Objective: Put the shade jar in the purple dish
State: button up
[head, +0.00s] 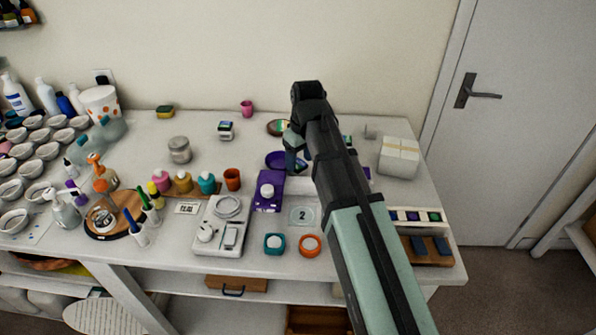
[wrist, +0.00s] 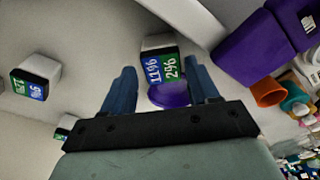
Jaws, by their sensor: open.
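The purple dish (head: 274,158) stands in the middle of the table, its right side hidden by my arm. In the wrist view a purple round surface, seemingly the dish (wrist: 168,96), shows between my fingers. My gripper (head: 294,160) is low beside the dish, open; its two blue fingers (wrist: 163,75) are apart. A small white jar with a green and blue label reading 11% and 2% (wrist: 164,62) lies just past the fingertips, overlapping the dish in view; I cannot tell whether it is in it. Similar labelled jars show in the wrist view (wrist: 36,78) and head view (head: 225,130). Which is the shade jar is unclear.
A white box (head: 398,157) stands at right. Back-left table has free room around a grey tin (head: 180,150).

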aim_at(298, 164)
jog(key=shift+w+a+f, duration=0.1)
jog(key=shift+a+f, duration=0.1)
jog(key=shift+f, duration=0.95)
jog(key=shift+w+a+f, duration=0.1)
jog(key=shift+a+f, duration=0.05)
jog(key=shift+f, duration=1)
jog(key=c, duration=0.9)
jog(key=shift+r, duration=0.1)
notch_tip(298, 164, up, 9)
jog(key=shift+r, duration=0.4)
